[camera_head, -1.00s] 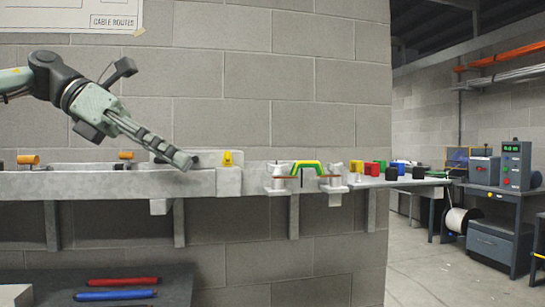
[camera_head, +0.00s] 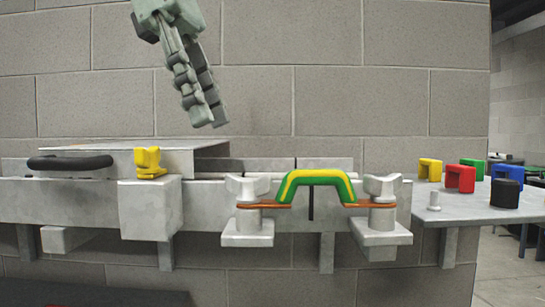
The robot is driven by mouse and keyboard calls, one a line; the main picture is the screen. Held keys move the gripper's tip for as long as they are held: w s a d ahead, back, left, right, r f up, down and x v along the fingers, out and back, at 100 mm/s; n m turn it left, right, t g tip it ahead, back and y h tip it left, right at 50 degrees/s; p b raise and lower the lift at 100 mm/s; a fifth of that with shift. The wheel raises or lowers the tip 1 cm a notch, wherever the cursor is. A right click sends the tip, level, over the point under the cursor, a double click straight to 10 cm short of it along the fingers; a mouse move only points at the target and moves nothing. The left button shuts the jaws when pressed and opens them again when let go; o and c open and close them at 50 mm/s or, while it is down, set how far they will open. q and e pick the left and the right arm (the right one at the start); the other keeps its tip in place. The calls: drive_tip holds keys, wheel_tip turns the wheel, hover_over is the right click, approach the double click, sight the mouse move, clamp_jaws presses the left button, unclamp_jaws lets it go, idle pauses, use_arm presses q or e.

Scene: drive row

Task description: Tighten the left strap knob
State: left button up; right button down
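The left strap knob (camera_head: 247,187) is a pale winged knob at the left end of a green and yellow strap (camera_head: 317,180). It sits above a copper-coloured lug (camera_head: 264,205) on a pale block (camera_head: 247,227). A similar right knob (camera_head: 382,187) stands at the strap's other end. My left gripper (camera_head: 208,122) hangs from the top, pointing down, above and left of the left knob in the picture and apart from it. Its fingers overlap in this view, so their opening cannot be told; nothing shows held. My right gripper is not in view.
A yellow clip (camera_head: 149,163) stands on a grey block left of the strap. A black oval handle (camera_head: 71,162) lies farther left. Yellow, red (camera_head: 460,178), green, blue and black pieces stand on the right shelf (camera_head: 468,207). A block wall is behind; space above the strap is clear.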

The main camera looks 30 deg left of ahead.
sight(248, 186)
use_arm(q)
drive_tip(key=shift+x, duration=3.8)
drive_tip(key=shift+w, duration=0.15)
clamp_jaws()
